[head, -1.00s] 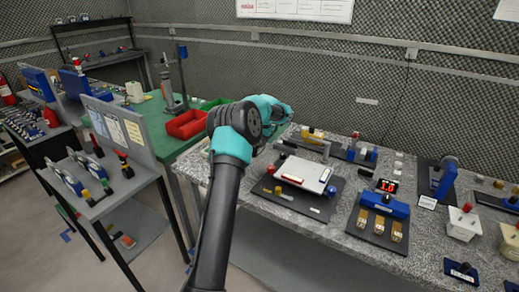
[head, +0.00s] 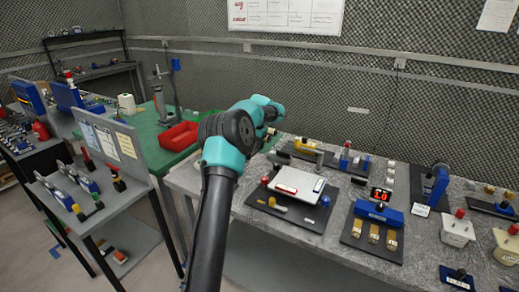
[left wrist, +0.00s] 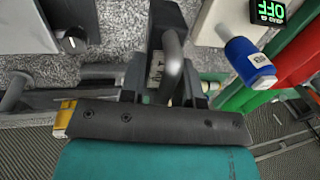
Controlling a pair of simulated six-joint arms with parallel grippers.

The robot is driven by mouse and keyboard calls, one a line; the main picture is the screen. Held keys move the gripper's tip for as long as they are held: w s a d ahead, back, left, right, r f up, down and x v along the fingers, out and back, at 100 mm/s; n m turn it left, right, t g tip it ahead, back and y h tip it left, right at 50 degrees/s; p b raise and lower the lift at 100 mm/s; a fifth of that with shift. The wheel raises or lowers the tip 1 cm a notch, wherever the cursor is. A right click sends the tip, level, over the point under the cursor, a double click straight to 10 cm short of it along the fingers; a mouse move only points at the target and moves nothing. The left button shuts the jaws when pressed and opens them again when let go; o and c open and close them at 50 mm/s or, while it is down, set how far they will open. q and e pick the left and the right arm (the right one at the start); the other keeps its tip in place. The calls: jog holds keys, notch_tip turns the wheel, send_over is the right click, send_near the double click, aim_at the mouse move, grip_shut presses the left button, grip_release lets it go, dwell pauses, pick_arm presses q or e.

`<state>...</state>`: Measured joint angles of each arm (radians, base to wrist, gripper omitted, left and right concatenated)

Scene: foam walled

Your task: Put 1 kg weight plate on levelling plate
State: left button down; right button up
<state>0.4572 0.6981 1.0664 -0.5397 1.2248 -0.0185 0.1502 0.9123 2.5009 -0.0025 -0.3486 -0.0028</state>
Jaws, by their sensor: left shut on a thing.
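The levelling plate (head: 297,182) looks to be the white plate on a dark base with red, yellow and blue knobs, at the middle of the stone bench. In the left wrist view, my left gripper (left wrist: 165,98) is shut on a bent grey handle (left wrist: 172,60). I cannot read a mass marking, so I cannot tell if this belongs to the 1 kg weight plate. My right gripper is not in view.
A blue cylinder (left wrist: 250,60) is close right of the gripper.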

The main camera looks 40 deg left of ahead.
pick_arm(q)
jog(key=s+d+m, duration=0.2)
jog(key=s+d, duration=0.1)
jog(key=d, duration=1.2)
jog(key=s+d+m+h, duration=0.1)
jog(key=s+d, duration=0.3)
jog(key=d, duration=1.1)
jog(key=shift+s+d+r+m+t, duration=0.2)
jog(key=shift+r+m+t, duration=0.2)
jog(key=shift+m, duration=0.3)
jog(key=shift+w, duration=0.1)
jog(key=w+a+f, duration=0.1)
jog(key=w+a, duration=0.8)
jog(key=w, duration=0.3)
jog(key=shift+w+a+f, duration=0.2)
jog(key=shift+w+a, duration=0.05)
jog(key=shift+w, duration=0.15)
jog(key=shift+f, duration=1.8)
jog(key=shift+f, duration=0.1)
